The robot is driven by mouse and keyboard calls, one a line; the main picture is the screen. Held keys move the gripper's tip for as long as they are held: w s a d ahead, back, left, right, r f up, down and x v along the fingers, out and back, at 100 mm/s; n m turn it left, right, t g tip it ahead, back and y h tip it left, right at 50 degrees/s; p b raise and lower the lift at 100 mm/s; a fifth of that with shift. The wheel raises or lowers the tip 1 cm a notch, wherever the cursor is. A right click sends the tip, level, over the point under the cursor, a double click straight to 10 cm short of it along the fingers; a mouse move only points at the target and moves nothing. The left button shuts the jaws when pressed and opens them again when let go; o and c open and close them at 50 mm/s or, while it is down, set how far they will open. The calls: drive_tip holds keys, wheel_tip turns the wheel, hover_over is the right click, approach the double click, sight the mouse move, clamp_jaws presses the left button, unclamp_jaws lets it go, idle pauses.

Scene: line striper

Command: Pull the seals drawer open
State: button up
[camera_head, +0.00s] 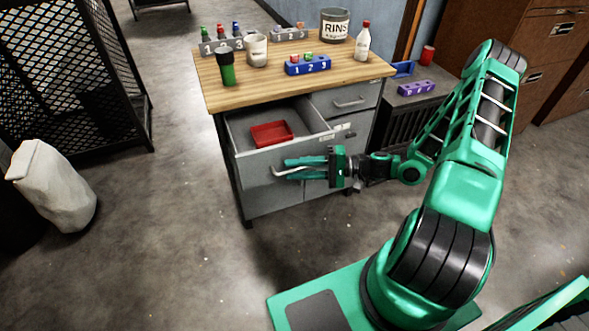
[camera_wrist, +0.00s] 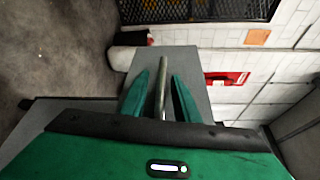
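The grey drawer (camera_head: 258,167) on the left of the workbench stands pulled out, with a red tray (camera_head: 272,133) inside. No label on it is readable, so I cannot confirm it is the seals drawer. Its bar handle (camera_head: 282,174) is on the front face. My gripper (camera_head: 288,168) is at this handle, its green fingers pointing left. In the wrist view, the handle bar (camera_wrist: 162,90) lies between the two fingers of my gripper (camera_wrist: 160,74), with narrow gaps on both sides. The fingers look open around the bar.
A closed drawer (camera_head: 348,99) is to the right. A white sack (camera_head: 55,185) stands left; floor between is clear.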

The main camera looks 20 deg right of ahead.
drive_tip(key=shift+a, duration=0.1)
drive_tip(key=f+v, duration=0.1)
drive_tip(key=v, duration=0.9)
drive_tip(key=shift+d+r, duration=0.4)
drive_tip(key=shift+r, duration=0.05)
